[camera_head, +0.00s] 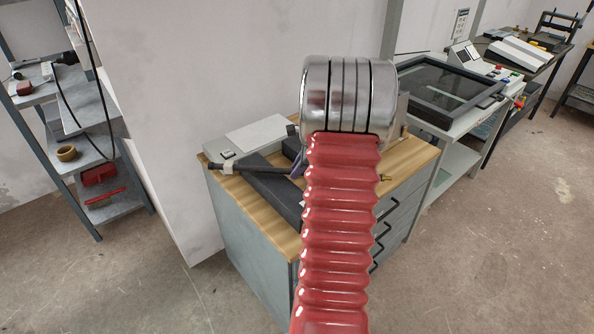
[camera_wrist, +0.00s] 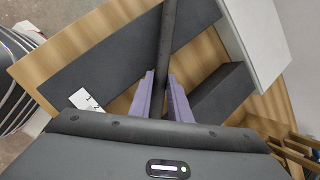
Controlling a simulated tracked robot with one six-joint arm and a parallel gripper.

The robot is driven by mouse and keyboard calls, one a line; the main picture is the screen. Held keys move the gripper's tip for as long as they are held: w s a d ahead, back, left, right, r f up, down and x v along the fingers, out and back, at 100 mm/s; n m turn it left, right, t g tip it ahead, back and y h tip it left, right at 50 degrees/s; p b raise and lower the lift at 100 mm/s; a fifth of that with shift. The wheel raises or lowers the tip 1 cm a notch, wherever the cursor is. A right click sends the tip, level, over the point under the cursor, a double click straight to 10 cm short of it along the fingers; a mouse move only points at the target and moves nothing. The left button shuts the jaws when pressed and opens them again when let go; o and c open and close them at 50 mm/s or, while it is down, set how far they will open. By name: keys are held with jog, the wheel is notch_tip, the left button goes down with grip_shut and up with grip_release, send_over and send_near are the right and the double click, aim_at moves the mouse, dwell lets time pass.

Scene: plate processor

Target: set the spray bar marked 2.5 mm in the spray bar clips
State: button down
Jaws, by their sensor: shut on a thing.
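A dark spray bar (camera_wrist: 167,40) runs between the two purple fingers of my gripper (camera_wrist: 160,82) in the wrist view, and the fingers are shut on it. In the head view the bar (camera_head: 255,168) sticks out to the left over the wooden bench top, with a small pale piece near its left end. My gripper (camera_head: 297,168) is mostly hidden there behind my red and chrome arm. No marking on the bar can be read. I cannot make out the spray bar clips in either view.
The wooden-topped drawer cabinet (camera_head: 232,190) carries a long dark block (camera_head: 272,190), labelled in the wrist view, a shorter dark block (camera_wrist: 222,94) and a pale box (camera_head: 257,135). A dark-topped machine (camera_head: 445,90) stands right. A shelf (camera_head: 115,210) stands left. Floor is clear at right.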

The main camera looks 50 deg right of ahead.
jog(key=shift+f, duration=0.35)
jog(key=c, duration=1.9)
grip_release()
jog(key=shift+c, duration=0.2)
jog(key=v, duration=1.2)
